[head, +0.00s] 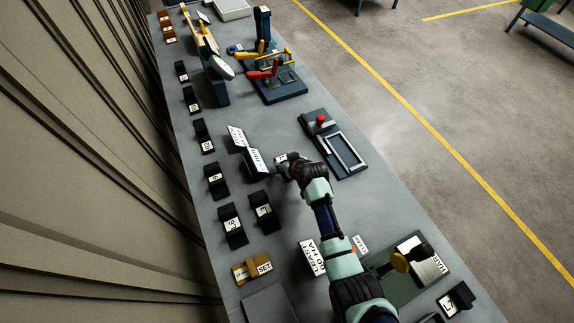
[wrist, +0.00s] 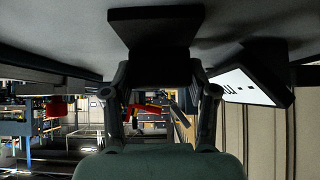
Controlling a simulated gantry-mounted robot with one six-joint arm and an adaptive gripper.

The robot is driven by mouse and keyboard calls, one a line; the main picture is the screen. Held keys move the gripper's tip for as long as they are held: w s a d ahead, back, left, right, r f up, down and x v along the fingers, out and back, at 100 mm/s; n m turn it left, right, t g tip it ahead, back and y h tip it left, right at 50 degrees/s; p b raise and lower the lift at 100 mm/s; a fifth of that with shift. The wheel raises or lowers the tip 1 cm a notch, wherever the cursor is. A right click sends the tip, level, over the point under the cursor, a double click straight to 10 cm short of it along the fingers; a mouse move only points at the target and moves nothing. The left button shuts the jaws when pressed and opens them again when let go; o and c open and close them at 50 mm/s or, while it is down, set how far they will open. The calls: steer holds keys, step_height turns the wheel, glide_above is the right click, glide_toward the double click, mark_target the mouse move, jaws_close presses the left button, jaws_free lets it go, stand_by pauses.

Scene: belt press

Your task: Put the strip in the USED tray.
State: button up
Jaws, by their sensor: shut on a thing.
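My gripper (head: 284,170) is low over the middle of the bench in the head view, left of the dark frame with the red knob. In the wrist view my gripper (wrist: 161,75) is shut on a dark, flat-faced block (wrist: 155,28) at its fingertips. In the head view the gripper and arm mostly cover what is held; a small white label (head: 280,158) shows at the tips. I cannot make out a strip for certain, nor read USED on any tray.
A dark stand with a tilted white card (head: 237,136) is close left of the gripper; the card also shows in the wrist view (wrist: 252,88). The red-knob frame (head: 345,152) is to the right. Black labelled blocks (head: 215,180) line the left edge. A pale tray (head: 234,10) is at the far end.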

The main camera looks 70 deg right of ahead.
step_height(320, 180, up, 20)
steer(key=p, duration=0.3)
stand_by(0.4)
